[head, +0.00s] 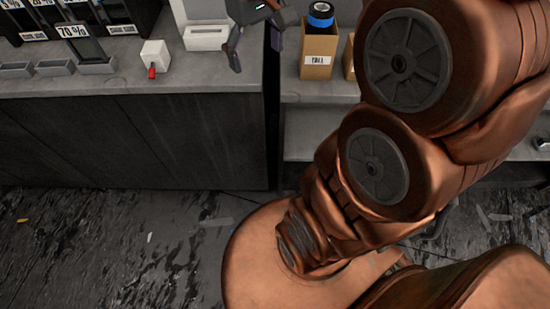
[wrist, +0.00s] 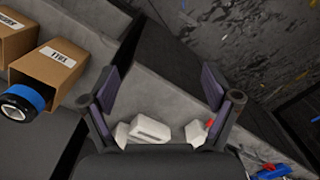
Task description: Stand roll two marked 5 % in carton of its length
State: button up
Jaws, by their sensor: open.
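A dark roll with a blue band (head: 320,14) stands upright in a brown carton (head: 318,58) on the counter right of the gap. The carton's label seems to read "TALL". The roll (wrist: 20,103) and this carton (wrist: 55,70) also show at the left of the wrist view. No 5 % mark is readable on the roll. A second carton (head: 350,62) is mostly hidden by my arm; what looks like it shows in the wrist view (wrist: 14,38). My gripper (head: 255,44) is open and empty, left of the cartons; its fingers (wrist: 160,88) are apart in the wrist view.
A white tray-like box (head: 206,38) and a white block with a red part (head: 155,58) sit on the left counter. A 70 % sign (head: 73,31) stands behind small grey trays (head: 55,68) there. My arm covers the right side. Scraps litter the floor.

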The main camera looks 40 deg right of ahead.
jog(key=s+a+f, duration=0.4)
jog(key=s+f, duration=0.1)
jog(key=s, duration=0.3)
jog(key=s+a+f+g, duration=0.1)
jog(key=s+a+f, duration=0.3)
jog(key=s, duration=0.4)
jog(key=shift+s+f, duration=0.15)
jog(key=shift+f, duration=0.6)
notch_tip(320, 180, up, 2)
jog(key=shift+r+p, duration=0.1)
jog(key=shift+p, duration=1)
